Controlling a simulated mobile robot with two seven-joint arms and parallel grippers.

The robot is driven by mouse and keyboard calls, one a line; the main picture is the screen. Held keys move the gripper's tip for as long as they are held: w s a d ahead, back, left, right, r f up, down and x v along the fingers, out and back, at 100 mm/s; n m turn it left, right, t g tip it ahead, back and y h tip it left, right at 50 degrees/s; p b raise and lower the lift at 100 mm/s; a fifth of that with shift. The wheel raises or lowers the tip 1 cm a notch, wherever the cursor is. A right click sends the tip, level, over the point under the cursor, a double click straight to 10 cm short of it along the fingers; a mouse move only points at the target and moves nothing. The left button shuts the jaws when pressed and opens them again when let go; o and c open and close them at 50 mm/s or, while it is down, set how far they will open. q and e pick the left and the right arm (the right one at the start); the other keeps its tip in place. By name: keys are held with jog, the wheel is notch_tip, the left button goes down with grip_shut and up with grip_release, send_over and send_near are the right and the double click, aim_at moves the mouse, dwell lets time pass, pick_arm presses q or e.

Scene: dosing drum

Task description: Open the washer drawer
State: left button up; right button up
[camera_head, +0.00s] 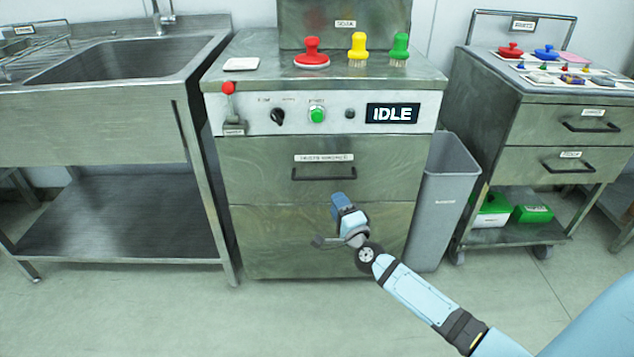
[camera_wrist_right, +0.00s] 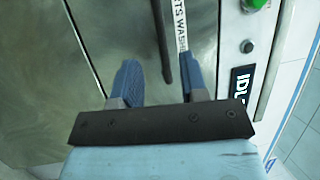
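The washer drawer (camera_head: 255,160) is a steel front under the control panel and looks shut. Its dark bar handle (camera_head: 323,178) sits below a white label. My right gripper (camera_head: 338,203) is in front of the washer, just below the handle's right end in the head view. In the right wrist view, its two blue fingers (camera_wrist_right: 159,78) are spread apart with nothing gripped. The dark handle (camera_wrist_right: 161,40) shows in the gap between them, lying along the fingers' direction ahead; I cannot tell how far off it is. My left gripper is not in view.
The control panel above has a red lever (camera_head: 228,90), a green button (camera_head: 317,115) and a display (camera_head: 392,113) reading IDLE. A grey bin (camera_head: 445,190) stands close at the right. A sink bench (camera_head: 95,120) is at the left. The floor in front is clear.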

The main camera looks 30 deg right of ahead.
aim_at(321, 178)
jog(key=b+x, duration=0.2)
jog(key=x, duration=0.8)
jog(key=shift+w, duration=0.35)
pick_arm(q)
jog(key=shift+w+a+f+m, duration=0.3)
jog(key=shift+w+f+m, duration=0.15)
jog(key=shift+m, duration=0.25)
pick_arm(e)
grip_shut()
